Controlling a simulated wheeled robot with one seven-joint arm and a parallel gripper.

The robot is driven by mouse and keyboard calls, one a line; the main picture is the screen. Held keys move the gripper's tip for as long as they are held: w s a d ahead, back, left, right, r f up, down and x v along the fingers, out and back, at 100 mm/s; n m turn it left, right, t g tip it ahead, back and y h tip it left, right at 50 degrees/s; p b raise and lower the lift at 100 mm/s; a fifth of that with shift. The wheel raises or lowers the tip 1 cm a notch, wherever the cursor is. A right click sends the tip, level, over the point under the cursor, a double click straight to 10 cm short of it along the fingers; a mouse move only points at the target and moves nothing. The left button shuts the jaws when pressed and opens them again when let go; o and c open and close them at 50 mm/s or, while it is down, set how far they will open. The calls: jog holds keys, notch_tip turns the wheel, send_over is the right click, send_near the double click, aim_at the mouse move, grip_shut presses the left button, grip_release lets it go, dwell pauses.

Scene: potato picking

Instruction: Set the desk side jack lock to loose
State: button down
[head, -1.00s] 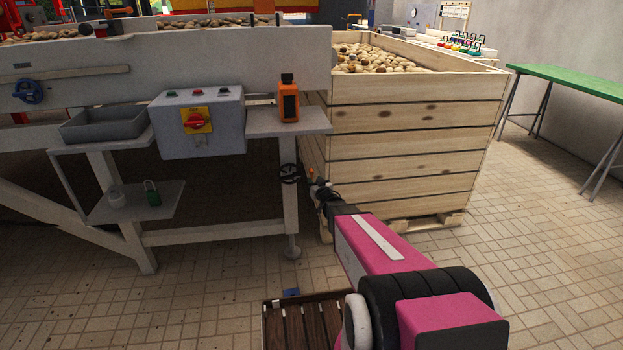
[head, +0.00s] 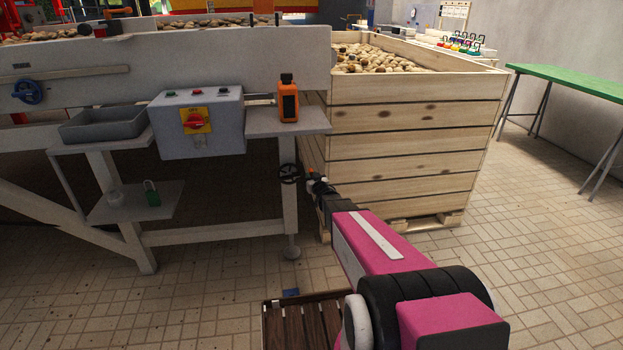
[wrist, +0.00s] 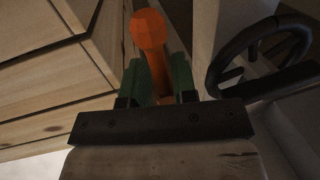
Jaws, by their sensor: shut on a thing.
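The jack lock shows as an orange lever with a rounded knob (wrist: 149,32) in the wrist view. My gripper (wrist: 160,80) has its green fingers on either side of the lever, shut on it below the knob. In the head view the orange tip (head: 310,171) is small, at the end of my arm by the desk-side leg of the grey machine. A black handwheel (wrist: 258,55) sits right of the lever in the wrist view; it also shows on the leg in the head view (head: 289,174). The lever's base is mostly hidden by my fingers.
A large wooden crate of potatoes (head: 415,150) stands close on the right of the leg. Above are a side shelf (head: 262,124) with an orange device (head: 288,98) and a grey control box (head: 225,140). A dark slatted crate (head: 305,302) lies on the floor below.

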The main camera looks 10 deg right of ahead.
jog(key=shift+a+n, duration=0.1)
jog(key=shift+n, duration=0.2)
jog(key=n, duration=0.3)
jog(key=shift+s+d+r+g, duration=0.1)
jog(key=shift+d+g, duration=0.15)
jog(key=shift+g, duration=0.15)
jog(key=shift+d+r+n+g+h, duration=0.25)
jog(key=shift+n+h, duration=0.2)
jog(key=shift+n, duration=1.35)
jog(key=shift+d+r+n+g+h, duration=0.25)
jog(key=shift+n+h, duration=0.25)
jog(key=shift+n, duration=1.3)
jog(key=shift+d+r+n+g+h, duration=0.15)
jog(key=shift+r+n+h, duration=0.25)
jog(key=shift+n, duration=1.4)
jog(key=shift+f+n+h, duration=0.15)
jog(key=shift+n+h, duration=0.1)
jog(key=shift+n, duration=0.05)
jog(key=c, duration=1.2)
grip_release()
jog(key=shift+o, duration=0.2)
jog(key=shift+d, duration=0.1)
